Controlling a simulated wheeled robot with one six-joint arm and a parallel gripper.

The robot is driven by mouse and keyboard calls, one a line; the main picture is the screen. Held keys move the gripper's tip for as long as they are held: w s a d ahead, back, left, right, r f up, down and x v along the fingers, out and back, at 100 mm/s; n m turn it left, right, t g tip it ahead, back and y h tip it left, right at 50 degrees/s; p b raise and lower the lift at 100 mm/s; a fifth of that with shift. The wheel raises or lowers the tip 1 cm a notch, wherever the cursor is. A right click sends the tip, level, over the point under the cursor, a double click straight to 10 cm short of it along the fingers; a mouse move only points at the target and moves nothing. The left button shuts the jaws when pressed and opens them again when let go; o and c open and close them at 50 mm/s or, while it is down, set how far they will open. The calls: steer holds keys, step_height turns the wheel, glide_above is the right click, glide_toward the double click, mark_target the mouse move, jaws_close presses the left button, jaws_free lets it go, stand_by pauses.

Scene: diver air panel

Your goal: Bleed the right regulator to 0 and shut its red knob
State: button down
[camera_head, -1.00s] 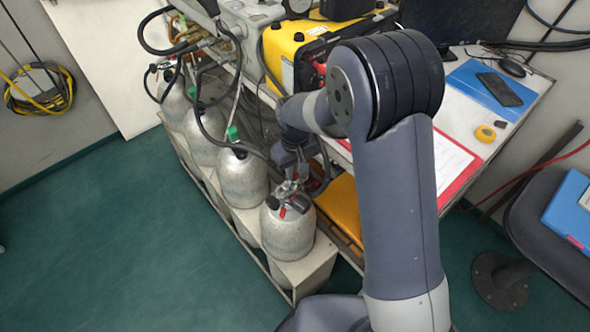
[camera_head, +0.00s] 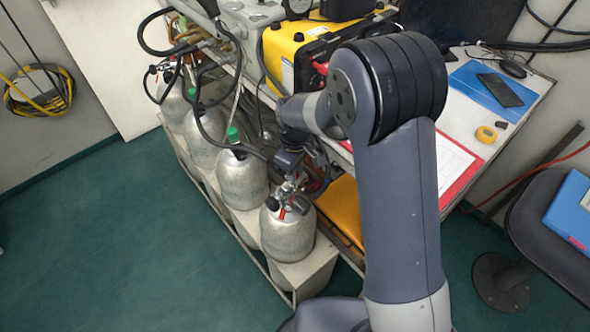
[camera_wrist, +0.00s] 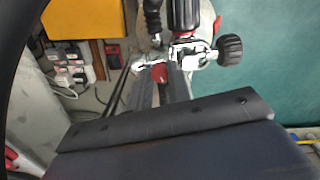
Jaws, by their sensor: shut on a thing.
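The rightmost silver cylinder (camera_head: 287,238) stands upright at the front of the row, with a regulator on its valve. In the wrist view the regulator (camera_wrist: 190,48) shows metal fittings, a black hand wheel (camera_wrist: 230,50) at right and a black cylindrical part above. My gripper (camera_wrist: 160,80) points at the regulator and is shut on the red knob (camera_wrist: 160,73), which shows between the fingertips. In the head view my gripper (camera_head: 289,177) is small and dark above the cylinder's valve. I cannot read any pressure gauge.
Several more silver cylinders, one of them here (camera_head: 240,180), stand in the rack at left. Black hoses run near my wrist. A bench with a yellow case (camera_head: 300,55) and a red-edged clipboard (camera_head: 455,170) lies behind. The green floor at left is clear.

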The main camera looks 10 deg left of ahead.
steer(key=c, duration=1.3)
jaws_free()
steer(key=shift+r, duration=0.1)
step_height(320, 180, up, 11)
steer(key=shift+f, duration=0.2)
